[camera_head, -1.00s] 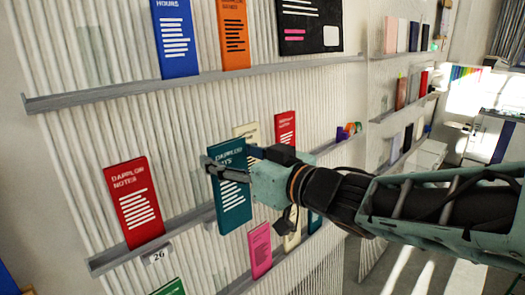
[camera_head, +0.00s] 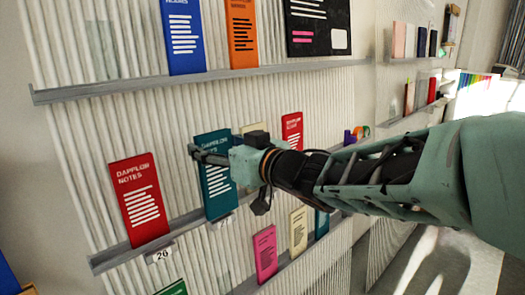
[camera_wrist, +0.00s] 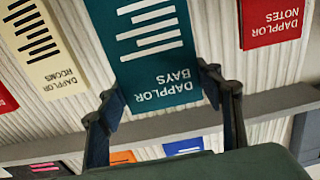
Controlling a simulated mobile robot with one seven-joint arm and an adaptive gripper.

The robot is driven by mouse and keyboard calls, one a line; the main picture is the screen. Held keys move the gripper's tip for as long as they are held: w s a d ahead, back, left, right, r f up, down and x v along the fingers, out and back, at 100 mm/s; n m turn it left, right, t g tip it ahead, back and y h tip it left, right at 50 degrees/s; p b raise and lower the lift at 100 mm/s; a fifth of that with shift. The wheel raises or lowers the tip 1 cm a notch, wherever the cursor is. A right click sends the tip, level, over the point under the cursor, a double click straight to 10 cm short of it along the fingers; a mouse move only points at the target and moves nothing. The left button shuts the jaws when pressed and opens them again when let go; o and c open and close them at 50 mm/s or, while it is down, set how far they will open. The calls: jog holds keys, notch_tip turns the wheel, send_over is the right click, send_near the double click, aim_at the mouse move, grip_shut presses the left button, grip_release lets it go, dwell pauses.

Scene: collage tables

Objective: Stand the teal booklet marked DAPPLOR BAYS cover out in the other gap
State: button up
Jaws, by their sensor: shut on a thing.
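The teal booklet marked DAPPLOR BAYS (camera_head: 217,190) is upright, cover out, at the middle ledge of the ribbed wall. It stands between the red DAPPLOR NOTES booklet (camera_head: 140,200) and a cream booklet (camera_head: 250,129). My gripper (camera_head: 200,155) is shut on its upper part, across the cover. In the wrist view, upside down, my gripper's fingers (camera_wrist: 162,97) flank the teal booklet (camera_wrist: 150,75) near its title edge. Its lower edge is close to the ledge (camera_head: 186,221); I cannot tell whether it rests on it.
A red booklet (camera_head: 292,129) stands farther right, partly behind my arm. The upper ledge (camera_head: 120,90) holds blue (camera_head: 184,40), orange (camera_head: 241,35) and black (camera_head: 318,28) booklets. A lower ledge holds pink (camera_head: 265,253) and cream (camera_head: 298,232) ones. A 26 tag (camera_head: 161,254) is below DAPPLOR NOTES.

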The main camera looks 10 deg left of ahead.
jog(key=shift+x, duration=2.8)
jog(key=shift+f, duration=0.1)
jog(key=shift+s+f+b, duration=0.1)
jog(key=shift+f+b, duration=0.35)
jog(key=shift+d+f+b, duration=0.1)
jog(key=shift+f+b, duration=0.3)
jog(key=shift+f, duration=0.15)
jog(key=o, duration=1.7)
